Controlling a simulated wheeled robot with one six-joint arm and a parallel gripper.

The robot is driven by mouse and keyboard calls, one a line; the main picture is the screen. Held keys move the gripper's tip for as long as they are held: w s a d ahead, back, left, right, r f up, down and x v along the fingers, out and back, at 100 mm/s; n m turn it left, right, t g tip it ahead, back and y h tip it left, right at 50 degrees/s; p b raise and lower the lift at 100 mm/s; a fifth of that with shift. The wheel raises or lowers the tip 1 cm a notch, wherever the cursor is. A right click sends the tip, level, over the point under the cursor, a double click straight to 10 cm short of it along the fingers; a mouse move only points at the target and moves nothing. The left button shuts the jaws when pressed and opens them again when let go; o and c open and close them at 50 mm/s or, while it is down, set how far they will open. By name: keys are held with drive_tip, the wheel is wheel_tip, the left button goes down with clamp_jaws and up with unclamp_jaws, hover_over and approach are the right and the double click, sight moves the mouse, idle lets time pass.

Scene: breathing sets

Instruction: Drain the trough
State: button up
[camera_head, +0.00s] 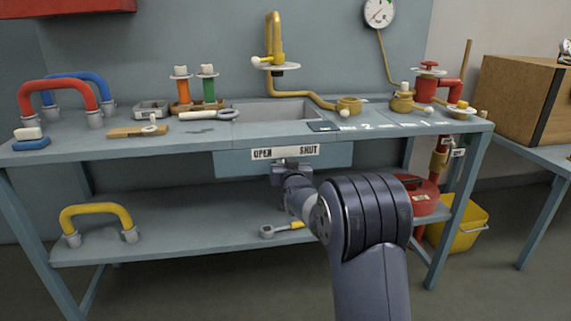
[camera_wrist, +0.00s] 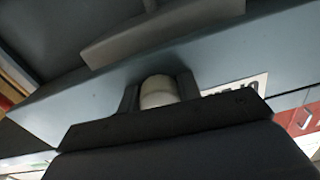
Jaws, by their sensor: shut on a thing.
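The trough (camera_head: 262,111) is a grey sunken basin in the bench top, and its box-shaped body (camera_head: 230,163) hangs below the front edge. The knob is hidden by my gripper in the head view. The trough's floor and drain hole cannot be made out.
A brass spout (camera_head: 274,35) stands behind the trough. A yellow bucket (camera_head: 464,222) stands on the floor at right.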

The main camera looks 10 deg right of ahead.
drive_tip(key=shift+n+b, duration=1.25)
drive_tip(key=shift+n, duration=2.15)
drive_tip(key=o, duration=1)
drive_tip(key=s+p, duration=0.2)
drive_tip(key=s, duration=0.8)
drive_tip(key=shift+s, duration=0.4)
